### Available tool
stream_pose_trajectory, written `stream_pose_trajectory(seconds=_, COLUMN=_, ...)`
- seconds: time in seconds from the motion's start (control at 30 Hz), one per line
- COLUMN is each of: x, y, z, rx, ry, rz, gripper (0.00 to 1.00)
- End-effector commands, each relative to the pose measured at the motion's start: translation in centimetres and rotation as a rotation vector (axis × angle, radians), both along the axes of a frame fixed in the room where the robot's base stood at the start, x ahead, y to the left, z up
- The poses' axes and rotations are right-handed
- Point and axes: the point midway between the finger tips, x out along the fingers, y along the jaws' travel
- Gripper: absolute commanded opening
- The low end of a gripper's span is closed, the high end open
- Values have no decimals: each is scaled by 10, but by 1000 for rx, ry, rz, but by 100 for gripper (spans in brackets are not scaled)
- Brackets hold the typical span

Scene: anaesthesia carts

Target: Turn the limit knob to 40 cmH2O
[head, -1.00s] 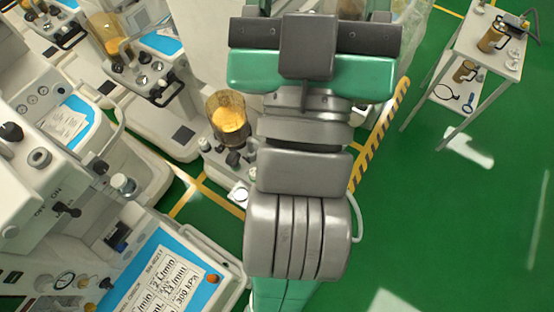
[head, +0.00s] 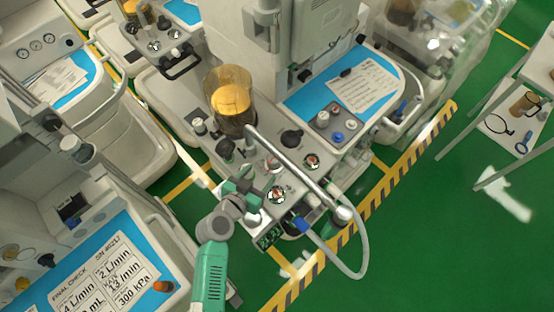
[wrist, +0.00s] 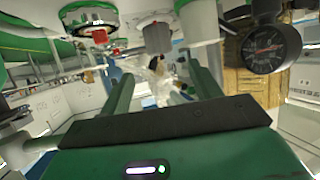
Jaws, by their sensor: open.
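My gripper (head: 243,186) is at the front left of the middle anaesthesia cart's control block (head: 305,212), close to its knobs. In the wrist view its two green fingers (wrist: 160,78) are apart with nothing held between them. Two round dials with red and white faces, one (head: 277,195) just right of the gripper and one (head: 311,161) farther back, also show. I cannot tell which part is the limit knob, nor read any setting.
An amber bellows canister (head: 230,98) stands behind the gripper. A grey hose (head: 352,262) loops off the cart's front right. A dark round gauge (wrist: 268,48) is right of the fingers in the wrist view. Another cart with a blue check panel (head: 105,270) is at lower left.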

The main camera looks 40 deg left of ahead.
Motion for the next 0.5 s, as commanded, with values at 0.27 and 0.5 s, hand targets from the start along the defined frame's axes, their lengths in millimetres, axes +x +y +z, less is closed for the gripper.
stream_pose_trajectory(seconds=0.27, x=44, y=11, z=-21, rx=4, ry=-3, rz=-2, gripper=63)
stream_pose_trajectory(seconds=0.5, x=68, y=17, z=-28, rx=3, ry=-3, rz=-2, gripper=63)
